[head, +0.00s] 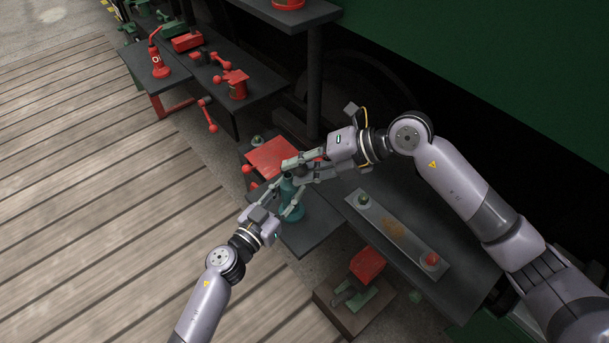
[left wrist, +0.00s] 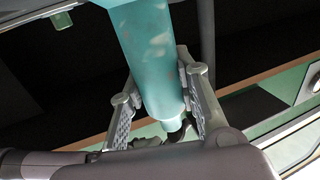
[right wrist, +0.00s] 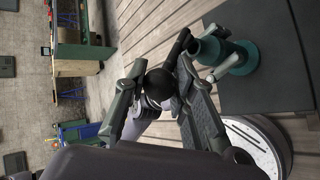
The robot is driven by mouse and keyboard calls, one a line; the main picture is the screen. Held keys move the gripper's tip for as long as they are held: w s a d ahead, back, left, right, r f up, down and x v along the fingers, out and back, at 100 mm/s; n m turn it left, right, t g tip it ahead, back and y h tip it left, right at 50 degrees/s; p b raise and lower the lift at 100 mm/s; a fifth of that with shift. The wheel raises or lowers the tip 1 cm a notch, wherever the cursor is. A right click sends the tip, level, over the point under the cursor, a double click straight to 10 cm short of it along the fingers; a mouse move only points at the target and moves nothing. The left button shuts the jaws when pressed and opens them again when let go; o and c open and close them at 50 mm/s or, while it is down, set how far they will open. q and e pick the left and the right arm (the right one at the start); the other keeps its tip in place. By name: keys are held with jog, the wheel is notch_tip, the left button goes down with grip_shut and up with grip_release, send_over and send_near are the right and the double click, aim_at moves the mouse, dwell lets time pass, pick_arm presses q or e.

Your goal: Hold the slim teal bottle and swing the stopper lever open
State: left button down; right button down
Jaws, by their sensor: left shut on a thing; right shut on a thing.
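The slim teal bottle (head: 289,190) stands on a dark low table (head: 312,232) in the head view. My left gripper (left wrist: 160,78) is shut on the bottle's body, one finger on each side. In the right wrist view the bottle (right wrist: 238,57) shows its neck, with a dark stopper lever (right wrist: 180,44) slanting from it to a black ball knob (right wrist: 161,84). My right gripper (head: 300,169) is shut on this knob, beside the bottle's top. In the head view the fingers partly hide the lever and neck. The lever's exact angle is hard to tell.
A grey tray (head: 397,233) with a red knob and a green knob lies to the right. A red box-like block (head: 367,264) stands in front. A red plate (head: 270,154) is behind the bottle. A red oil can (head: 158,66) stands far left. Plank floor is clear at left.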

pick_arm(q)
jog(key=shift+s+d+f, duration=0.15)
jog(key=shift+s+f, duration=0.05)
pick_arm(e)
jog(key=shift+w+a+r+m+g+h, duration=0.4)
jog(key=shift+w+a+r+g+h, duration=0.25)
jog(key=shift+r+g, duration=0.25)
jog(key=shift+w+a+r+m+g+h, duration=0.15)
jog(key=shift+w+a+m+g+h, duration=0.1)
jog(key=shift+w+g+h, duration=0.2)
jog(key=shift+w+a+r+m+g+h, duration=0.1)
jog(key=shift+w+a+m+g+h, duration=0.2)
jog(key=shift+g+h, duration=0.25)
jog(key=shift+d, duration=0.1)
pick_arm(q)
jog(key=shift+d, duration=0.1)
pick_arm(e)
jog(key=c, duration=1.3)
grip_release()
pick_arm(q)
jog(key=shift+a, duration=0.2)
pick_arm(e)
jog(key=shift+d, duration=0.1)
pick_arm(q)
jog(key=shift+w, duration=0.1)
pick_arm(e)
jog(key=v, duration=0.7)
jog(key=shift+r, duration=0.25)
